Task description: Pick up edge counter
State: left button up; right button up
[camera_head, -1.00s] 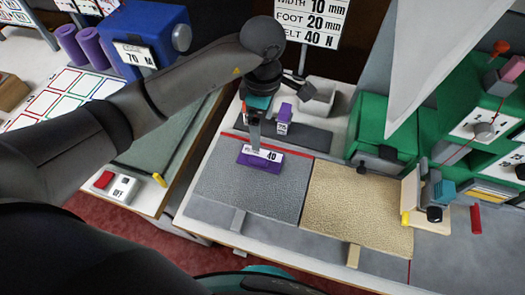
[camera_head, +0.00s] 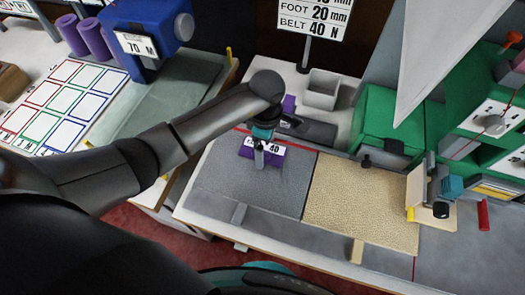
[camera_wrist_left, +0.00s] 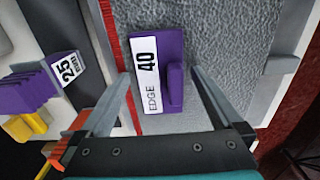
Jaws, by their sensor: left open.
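The edge counter is a purple block with a white label reading "EDGE 40". In the head view the edge counter (camera_head: 274,151) lies on the grey mat, near the red line at its far edge. My left gripper (camera_head: 259,166) is over it and hides part of it. In the left wrist view the counter (camera_wrist_left: 172,60) lies between the open fingers of my left gripper (camera_wrist_left: 160,85), with a raised purple grip facing the camera. A gap shows on each side, and nothing is held. My right gripper is not in view.
A tan mat (camera_head: 360,202) lies right of the grey mat (camera_head: 225,185). A green machine (camera_head: 390,120) stands at the back right. A purple piece labelled 25 (camera_wrist_left: 58,72) sits beyond the red line. A grey box (camera_head: 322,90) stands behind.

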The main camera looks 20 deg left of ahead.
pick_arm(q)
jog(key=c, duration=1.5)
jog(key=shift+r, duration=0.1)
jog(key=shift+r, duration=0.1)
